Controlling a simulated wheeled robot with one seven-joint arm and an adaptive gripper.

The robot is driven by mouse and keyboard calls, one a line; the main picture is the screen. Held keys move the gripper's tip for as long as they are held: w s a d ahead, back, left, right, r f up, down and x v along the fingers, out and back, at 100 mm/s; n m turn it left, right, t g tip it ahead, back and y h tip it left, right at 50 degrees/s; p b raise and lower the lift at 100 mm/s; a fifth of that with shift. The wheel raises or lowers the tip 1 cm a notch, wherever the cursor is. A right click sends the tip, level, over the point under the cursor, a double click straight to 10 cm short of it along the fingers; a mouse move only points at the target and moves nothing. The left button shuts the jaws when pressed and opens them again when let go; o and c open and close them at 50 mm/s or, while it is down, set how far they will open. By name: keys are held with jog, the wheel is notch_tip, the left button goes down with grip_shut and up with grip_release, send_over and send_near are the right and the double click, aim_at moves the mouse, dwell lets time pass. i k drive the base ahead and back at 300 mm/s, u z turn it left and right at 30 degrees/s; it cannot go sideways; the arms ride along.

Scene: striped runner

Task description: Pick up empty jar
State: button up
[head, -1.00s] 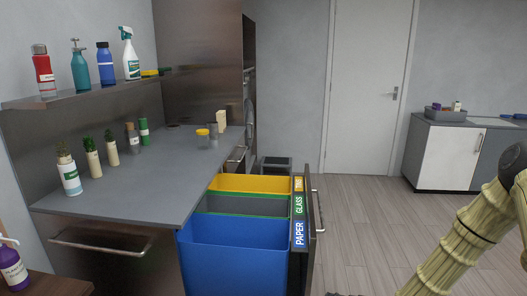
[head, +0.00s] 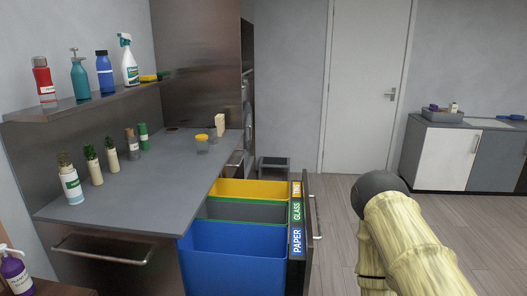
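A small clear jar with a yellow top (head: 202,146) stands upright near the right edge of the grey counter (head: 150,180). A greyish see-through jar (head: 212,133) stands just behind it, partly overlapped. Both are small in view, and I cannot tell for certain which one is the empty jar. My arm shows at the lower right as pale, bamboo-like links with a dark rounded joint, well apart from the counter. My gripper is not in view.
Potted plants and bottles (head: 132,150) stand on the counter. A shelf (head: 95,102) holds several bottles above. The floor (head: 335,215) right of the drawer looks clear.

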aim_at(202, 143)
jog(key=k, duration=0.6)
jog(key=z, duration=0.6)
jog(key=i, duration=0.65)
jog(key=z, duration=0.6)
jog(key=i, duration=1.05)
jog(key=u, duration=0.8)
jog(key=i, duration=0.8)
jog(key=u, duration=0.7)
